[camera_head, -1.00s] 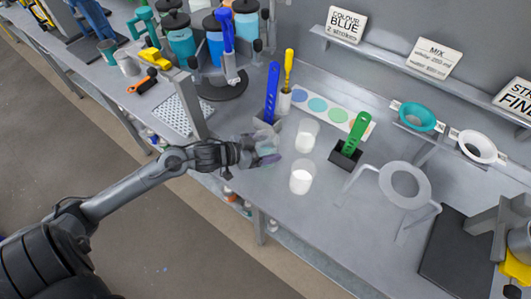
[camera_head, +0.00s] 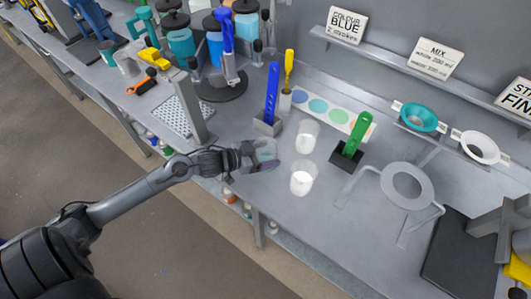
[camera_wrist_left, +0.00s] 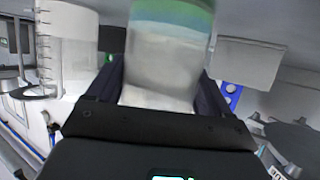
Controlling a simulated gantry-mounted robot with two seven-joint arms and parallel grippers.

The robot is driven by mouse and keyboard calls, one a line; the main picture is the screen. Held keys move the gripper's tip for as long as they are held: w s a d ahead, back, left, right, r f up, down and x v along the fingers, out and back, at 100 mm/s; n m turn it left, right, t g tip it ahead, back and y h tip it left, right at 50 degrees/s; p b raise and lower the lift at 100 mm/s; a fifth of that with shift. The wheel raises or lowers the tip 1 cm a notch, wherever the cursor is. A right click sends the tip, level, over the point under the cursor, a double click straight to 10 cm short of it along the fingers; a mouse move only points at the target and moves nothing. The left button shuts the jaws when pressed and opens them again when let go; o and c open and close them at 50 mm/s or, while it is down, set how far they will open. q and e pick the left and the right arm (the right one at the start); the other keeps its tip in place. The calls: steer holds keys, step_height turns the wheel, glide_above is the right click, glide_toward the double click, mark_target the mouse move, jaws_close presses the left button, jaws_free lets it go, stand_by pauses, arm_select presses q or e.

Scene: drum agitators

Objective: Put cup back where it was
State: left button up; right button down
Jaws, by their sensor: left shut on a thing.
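My left gripper (camera_head: 262,157) is shut on a clear cup (camera_wrist_left: 165,60) above the front part of the bench. In the left wrist view the cup stands between the two dark fingers, with a blue-green band and greyish-white lower part. In the head view the hand hides most of it. Two other clear cups with white contents stand on the bench to the right of the hand: a rear cup (camera_head: 306,137) and a front cup (camera_head: 302,180). My right gripper is not in view.
A blue tool in a holder (camera_head: 271,98) stands behind the hand. A green tool in a black holder (camera_head: 350,143) stands right of the cups, near a grey ring stand (camera_head: 407,186). A perforated plate (camera_head: 178,116) lies to the left. The bench's front edge is close below the hand.

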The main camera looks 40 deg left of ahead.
arm_select(q)
steer(key=shift+f, duration=0.15)
steer(key=o, duration=1.1)
steer(key=shift+c, duration=0.2)
